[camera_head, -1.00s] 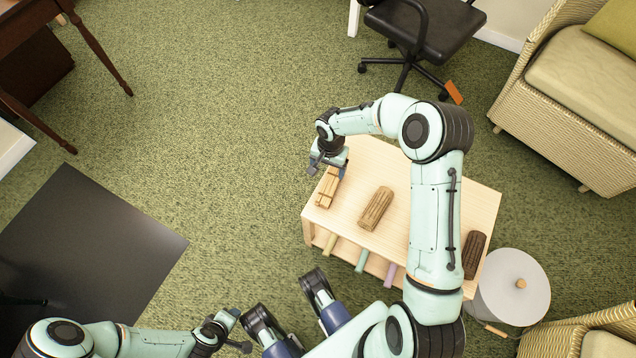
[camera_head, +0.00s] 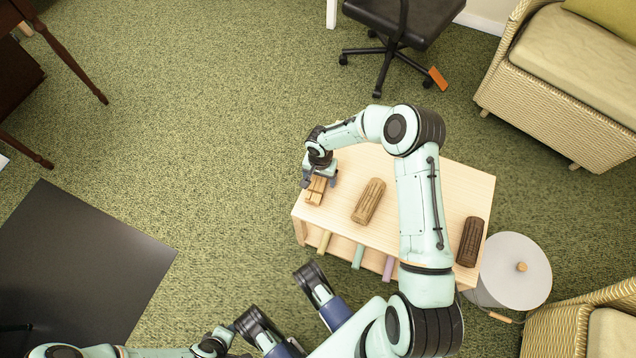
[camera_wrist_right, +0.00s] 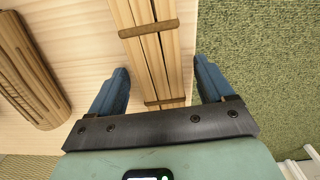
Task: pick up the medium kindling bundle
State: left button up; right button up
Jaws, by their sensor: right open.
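A pale bundle of split sticks (camera_head: 316,191) with dark ties lies at the left end of the wooden table (camera_head: 335,225). My right gripper (camera_head: 319,182) is open above it; in the right wrist view the pale bundle (camera_wrist_right: 150,45) runs between the spread blue fingers (camera_wrist_right: 160,75), with gaps at both sides. A brown ribbed bundle (camera_head: 369,201) lies mid-table and also shows in the right wrist view (camera_wrist_right: 28,70). A dark brown bundle (camera_head: 471,242) lies at the right end. I cannot tell which is called medium. My left gripper (camera_head: 222,341) is low at the left, its jaws unclear.
A round white-lidded bin (camera_head: 514,272) stands right of the table. An office chair (camera_head: 404,25) and a wicker armchair (camera_head: 560,75) stand behind. A black mat (camera_head: 75,265) lies on the green carpet at left. Open carpet (camera_head: 200,120) lies left of the table.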

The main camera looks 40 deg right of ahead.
jog(key=shift+f, duration=0.25)
pick_arm(q)
jog(key=shift+s+f, duration=0.1)
jog(key=shift+s, duration=0.1)
pick_arm(e)
jog(key=c, duration=1.1)
jog(key=shift+r, duration=0.1)
pick_arm(q)
jog(key=w+d+r+t+p, duration=0.1)
jog(key=w+r+p, duration=0.2)
jog(key=w+r, duration=0.15)
jog(key=shift+m+g+h, duration=0.3)
jog(key=shift+g, duration=0.2)
jog(key=s+r, duration=0.1)
jog(key=s+d+p, duration=0.1)
jog(key=s, duration=0.1)
jog(key=s+d+r+p, duration=0.1)
jog(key=shift+s+r, duration=0.3)
pick_arm(e)
notch_tip(320, 180, up, 20)
